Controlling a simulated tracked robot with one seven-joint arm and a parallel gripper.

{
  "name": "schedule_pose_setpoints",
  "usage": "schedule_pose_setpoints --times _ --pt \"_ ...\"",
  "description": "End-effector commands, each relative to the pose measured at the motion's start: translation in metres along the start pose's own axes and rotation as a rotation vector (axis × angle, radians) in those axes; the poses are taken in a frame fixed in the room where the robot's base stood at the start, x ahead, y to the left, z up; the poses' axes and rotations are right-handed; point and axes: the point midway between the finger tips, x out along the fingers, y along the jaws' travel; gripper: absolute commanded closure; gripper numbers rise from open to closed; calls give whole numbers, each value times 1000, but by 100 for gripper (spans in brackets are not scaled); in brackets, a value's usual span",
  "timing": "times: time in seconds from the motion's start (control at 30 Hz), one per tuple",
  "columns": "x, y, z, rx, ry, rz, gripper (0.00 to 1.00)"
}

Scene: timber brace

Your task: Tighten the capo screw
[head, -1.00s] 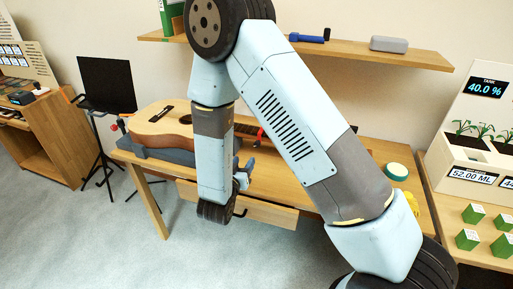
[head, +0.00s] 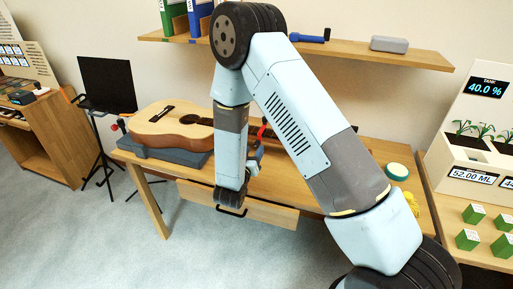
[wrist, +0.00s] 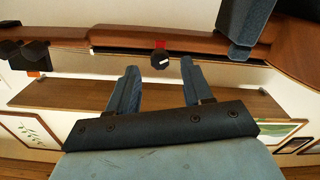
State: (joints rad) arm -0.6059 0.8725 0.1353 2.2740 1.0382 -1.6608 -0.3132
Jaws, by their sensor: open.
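The acoustic guitar (head: 165,126) lies on a grey-blue cradle (head: 185,156) on the wooden workbench, its neck running right behind my arm. A red capo (head: 262,131) shows in part beside my forearm. In the wrist view the neck (wrist: 115,38) crosses the top, with the red capo (wrist: 160,44) on it. The dark, round-looking capo screw (wrist: 160,59) sticks out below the capo. My gripper (wrist: 159,64) is open, its two blue fingers on either side of the screw in the picture. I cannot tell whether they touch it. In the head view my gripper (head: 255,157) is partly hidden.
A blue support (wrist: 240,25) stands close to the right finger in the wrist view. Dark tuning pegs (wrist: 30,55) are at the left. The bench has a drawer (head: 270,210) in front. A wall shelf (head: 385,54) hangs above. A teal roll (head: 396,171) lies right.

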Motion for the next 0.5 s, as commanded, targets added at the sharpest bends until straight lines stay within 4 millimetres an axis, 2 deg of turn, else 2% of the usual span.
schedule_pose_setpoints --times 0.2,0.5 --pt "26 0 0 1 0 1 50" --pt "34 0 0 0 0 -1 50"
